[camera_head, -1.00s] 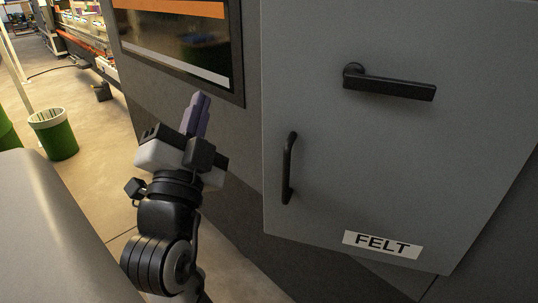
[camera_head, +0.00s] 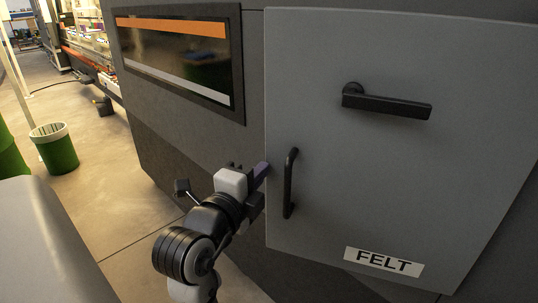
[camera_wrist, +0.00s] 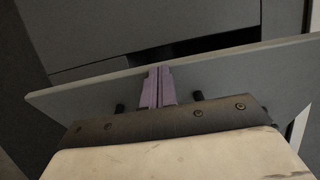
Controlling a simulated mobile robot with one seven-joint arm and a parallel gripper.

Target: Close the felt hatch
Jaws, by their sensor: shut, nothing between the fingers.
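The felt hatch (camera_head: 400,170) is a grey panel with a white FELT label at its bottom. It carries a dark lever handle (camera_head: 386,103) near the top and a dark vertical pull handle (camera_head: 289,183) near its left edge. In the wrist view the hatch panel (camera_wrist: 75,100) stands off the machine body, with a dark gap behind it, so it is ajar. My gripper (camera_head: 264,171) is shut and empty, its purple fingers pointing right at the hatch's left edge, just left of the pull handle. In the wrist view the fingers (camera_wrist: 158,72) overlap the panel; contact is unclear.
The machine's grey body (camera_head: 190,125) with a dark window (camera_head: 185,60) stands left of the hatch. A green bin (camera_head: 56,148) stands on the floor at the far left. The floor (camera_head: 120,200) between the bin and the machine is mostly clear.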

